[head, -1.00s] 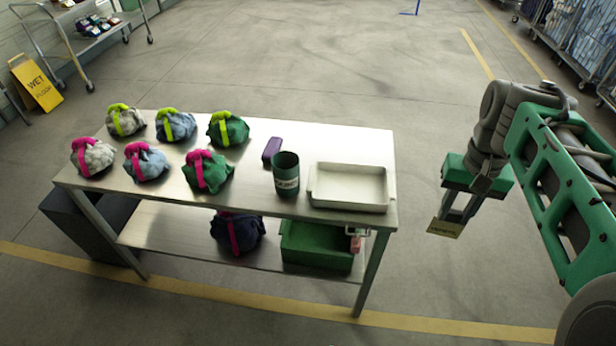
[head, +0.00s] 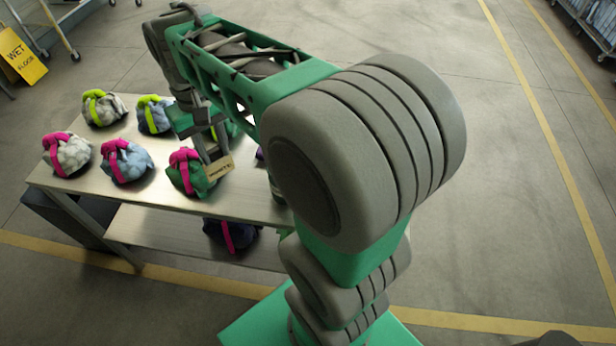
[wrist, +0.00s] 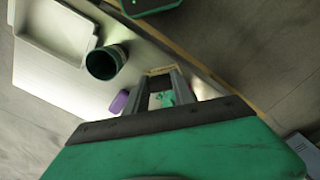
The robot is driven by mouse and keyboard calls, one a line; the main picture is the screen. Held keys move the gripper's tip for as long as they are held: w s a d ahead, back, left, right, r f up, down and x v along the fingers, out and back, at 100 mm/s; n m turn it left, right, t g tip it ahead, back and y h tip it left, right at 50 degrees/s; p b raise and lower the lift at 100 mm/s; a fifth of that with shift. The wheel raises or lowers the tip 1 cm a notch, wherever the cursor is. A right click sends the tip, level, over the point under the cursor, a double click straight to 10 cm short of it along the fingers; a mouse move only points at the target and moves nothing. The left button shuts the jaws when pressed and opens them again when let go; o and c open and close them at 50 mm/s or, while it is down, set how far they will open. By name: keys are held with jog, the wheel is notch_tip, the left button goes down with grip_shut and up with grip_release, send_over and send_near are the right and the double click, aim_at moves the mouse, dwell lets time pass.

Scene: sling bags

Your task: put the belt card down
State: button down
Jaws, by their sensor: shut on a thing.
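The belt card (head: 219,169) is a small tan card with dark lettering. My gripper (head: 212,155) is shut on it and holds it at the fingertips. In the head view the card overlaps the right side of a green sling bag with a pink strap (head: 188,178); I cannot tell whether they touch. In the wrist view the card (wrist: 160,71) shows as a thin edge between the fingertips, beside a dark green cup (wrist: 104,63). More sling bags stand on the table, such as a light blue one with a pink strap (head: 125,165).
The metal table (head: 60,185) is partly hidden behind my arm. In the wrist view a white tray (wrist: 88,82) lies left of the cup, with a purple item (wrist: 119,103) below the cup. A dark blue bag (head: 228,236) lies on the lower shelf.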

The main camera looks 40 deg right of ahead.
jog(key=s+d+f+m+b, duration=0.3)
jog(key=s+d+m+b, duration=0.2)
jog(key=s+d, duration=0.3)
jog(key=s+d+f+m+b, duration=0.4)
jog(key=s+d+b, duration=0.2)
jog(key=d, duration=0.5)
jog(key=d+f, duration=0.4)
jog(key=s+d+f+p, duration=0.1)
jog(key=d+f, duration=0.2)
jog(key=f, duration=0.1)
jog(key=d+f+p, duration=0.1)
jog(key=d+f, duration=0.2)
jog(key=d, duration=0.1)
jog(key=shift+s+d+f, duration=0.3)
jog(key=shift+s+f, duration=0.1)
jog(key=shift+f, duration=0.2)
jog(key=c, duration=1.1)
grip_release()
jog(key=shift+o, duration=0.2)
